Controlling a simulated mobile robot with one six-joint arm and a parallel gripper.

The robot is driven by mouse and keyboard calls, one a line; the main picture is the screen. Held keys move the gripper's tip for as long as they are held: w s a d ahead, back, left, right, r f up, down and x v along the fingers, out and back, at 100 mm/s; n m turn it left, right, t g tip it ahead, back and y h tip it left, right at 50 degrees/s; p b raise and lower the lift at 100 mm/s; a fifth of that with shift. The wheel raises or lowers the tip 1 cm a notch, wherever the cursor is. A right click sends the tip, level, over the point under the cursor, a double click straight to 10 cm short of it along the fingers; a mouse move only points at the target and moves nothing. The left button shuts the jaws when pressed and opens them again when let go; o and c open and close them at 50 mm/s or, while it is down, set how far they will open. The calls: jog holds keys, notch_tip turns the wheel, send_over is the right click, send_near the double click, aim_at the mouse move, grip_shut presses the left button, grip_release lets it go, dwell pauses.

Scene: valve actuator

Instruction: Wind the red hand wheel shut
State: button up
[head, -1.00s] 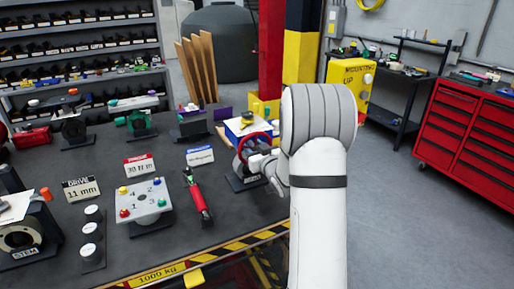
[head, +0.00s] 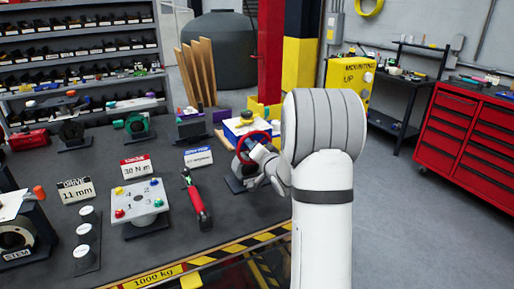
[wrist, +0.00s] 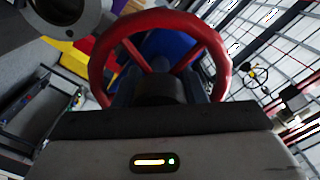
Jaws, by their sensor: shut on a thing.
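The red hand wheel (head: 241,141) stands on its dark mount near the right back of the dark bench. In the wrist view its red rim (wrist: 160,18) and spokes fill the upper middle, with a dark hub below. The lower part of the rim is hidden behind the grey gripper housing. My gripper (head: 258,153) is at the wheel's right side in the head view and is shut on its rim. The fingertips are small in the head view and hidden in the wrist view, so the exact grip point is unclear.
A red-handled tool (head: 198,205) and a plate with coloured knobs (head: 138,204) lie left of my arm. Small sign cards (head: 198,157) stand near the wheel. A red post (head: 270,60) rises behind it. A red tool cabinet (head: 470,130) stands at the right, with clear floor before it.

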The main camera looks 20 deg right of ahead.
jog(key=shift+m, duration=2)
jog(key=o, duration=0.7)
jog(key=shift+d, duration=0.1)
jog(key=shift+s, duration=0.15)
jog(key=s+b, duration=0.1)
jog(key=s, duration=0.6)
jog(key=shift+s+d, duration=0.1)
jog(key=shift+s, duration=0.2)
